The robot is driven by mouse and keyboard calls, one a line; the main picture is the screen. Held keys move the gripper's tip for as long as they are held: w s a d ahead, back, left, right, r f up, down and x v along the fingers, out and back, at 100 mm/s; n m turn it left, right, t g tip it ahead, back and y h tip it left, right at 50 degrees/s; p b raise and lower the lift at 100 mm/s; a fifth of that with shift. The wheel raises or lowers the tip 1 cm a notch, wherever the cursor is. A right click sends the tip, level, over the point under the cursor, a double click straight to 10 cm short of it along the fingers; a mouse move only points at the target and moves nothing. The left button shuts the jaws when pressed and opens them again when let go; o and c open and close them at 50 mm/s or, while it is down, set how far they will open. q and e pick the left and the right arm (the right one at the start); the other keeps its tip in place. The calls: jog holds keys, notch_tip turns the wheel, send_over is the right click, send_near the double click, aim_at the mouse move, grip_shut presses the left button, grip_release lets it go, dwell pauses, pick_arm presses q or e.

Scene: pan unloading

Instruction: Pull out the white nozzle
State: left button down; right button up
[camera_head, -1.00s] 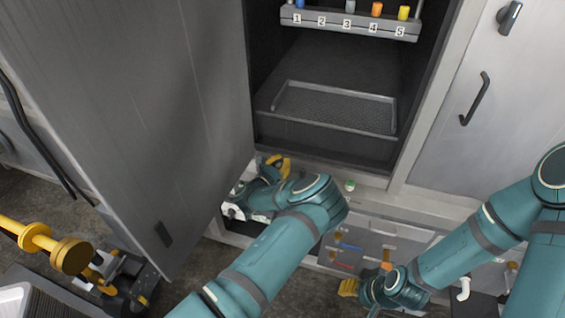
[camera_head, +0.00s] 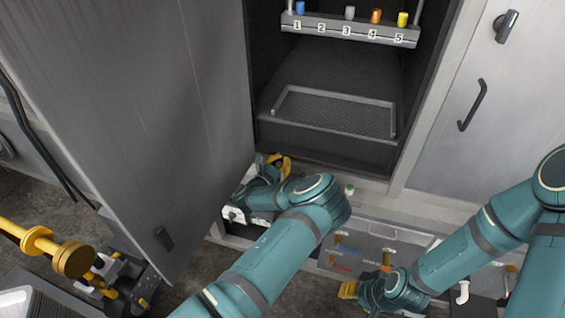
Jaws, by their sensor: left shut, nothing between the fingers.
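The white nozzle (camera_head: 350,12) stands upright in a numbered rack (camera_head: 349,31) at the top of the open cabinet, above label 3. Blue (camera_head: 299,7), orange (camera_head: 376,16) and yellow (camera_head: 402,19) nozzles stand in the same rack. My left gripper (camera_head: 281,162) is at the cabinet's lower left, beside the open door and far below the rack. It is shut and empty, partly hidden by its own arm. My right gripper (camera_head: 347,289) is low, in front of the drawer panel; its fingers show too little to judge. Neither gripper touches the white nozzle.
The large open door (camera_head: 140,120) fills the left side. A metal tray (camera_head: 335,113) lies on the cabinet floor, with free room above it. A closed door (camera_head: 455,155) with a handle is at the right. A small green-capped item (camera_head: 349,189) sits on the ledge.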

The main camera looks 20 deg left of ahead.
pick_arm(q)
jog(key=shift+r+p, duration=0.65)
jog(key=shift+r, duration=0.75)
